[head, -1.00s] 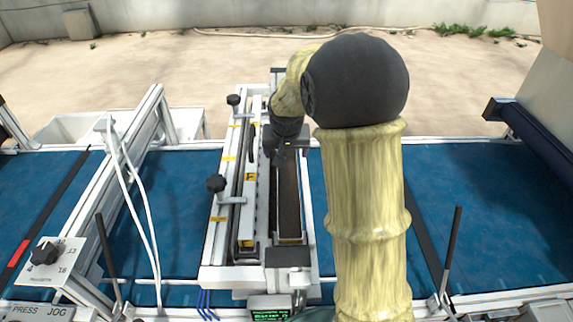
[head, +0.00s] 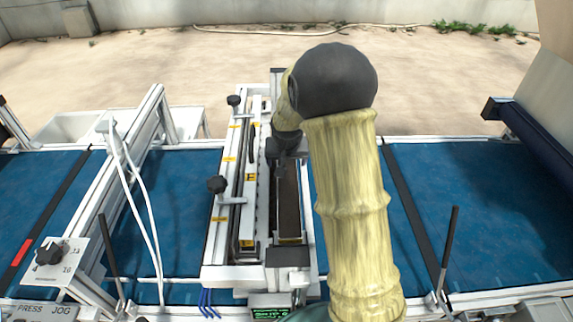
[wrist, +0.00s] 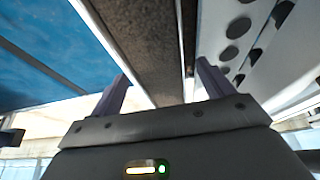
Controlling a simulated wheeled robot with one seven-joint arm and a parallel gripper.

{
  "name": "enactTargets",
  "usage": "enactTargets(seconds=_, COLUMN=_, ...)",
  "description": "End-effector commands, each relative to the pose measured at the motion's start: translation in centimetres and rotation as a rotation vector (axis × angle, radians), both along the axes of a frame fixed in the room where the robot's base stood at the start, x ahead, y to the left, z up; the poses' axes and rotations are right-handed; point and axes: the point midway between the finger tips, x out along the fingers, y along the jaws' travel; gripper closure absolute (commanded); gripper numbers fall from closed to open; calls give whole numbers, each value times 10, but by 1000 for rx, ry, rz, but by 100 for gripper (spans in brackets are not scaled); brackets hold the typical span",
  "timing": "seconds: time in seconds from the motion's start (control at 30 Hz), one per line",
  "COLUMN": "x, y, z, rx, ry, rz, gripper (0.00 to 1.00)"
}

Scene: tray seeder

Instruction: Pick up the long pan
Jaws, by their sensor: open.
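The long pan (head: 289,215) is a narrow trough with a brown, speckled inside and thin pale metal edges. It lies lengthwise in the right side of the white seeder frame, above the blue belt. My gripper (head: 284,158) is over its far part in the head view, with its fingertips partly hidden by my wrist. In the wrist view my gripper (wrist: 163,75) is open, with one finger on each side of the long pan (wrist: 111,46). I cannot tell whether the fingers touch it.
White perforated rails with black knobs (head: 217,184) run close along the pan's left side. A small display box (head: 270,313) is at the front. The blue belt (head: 460,215) is clear to the right. A control box (head: 48,258) stands at left.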

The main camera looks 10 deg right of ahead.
Motion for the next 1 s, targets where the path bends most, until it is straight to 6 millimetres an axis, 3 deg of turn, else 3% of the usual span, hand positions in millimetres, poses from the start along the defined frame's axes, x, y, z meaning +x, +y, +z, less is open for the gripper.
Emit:
enactTargets(seconds=0.43, x=0, y=0, z=0, rx=0, ry=0, rz=0, gripper=20)
enactTargets(seconds=0.6, x=0, y=0, z=0, rx=0, ry=0, rz=0, gripper=53)
enactTargets(seconds=0.7, x=0, y=0, z=0, rx=0, ry=0, rz=0, gripper=68)
enactTargets(seconds=1.0, x=1, y=0, z=4, rx=0, ry=-3, rz=0, gripper=68)
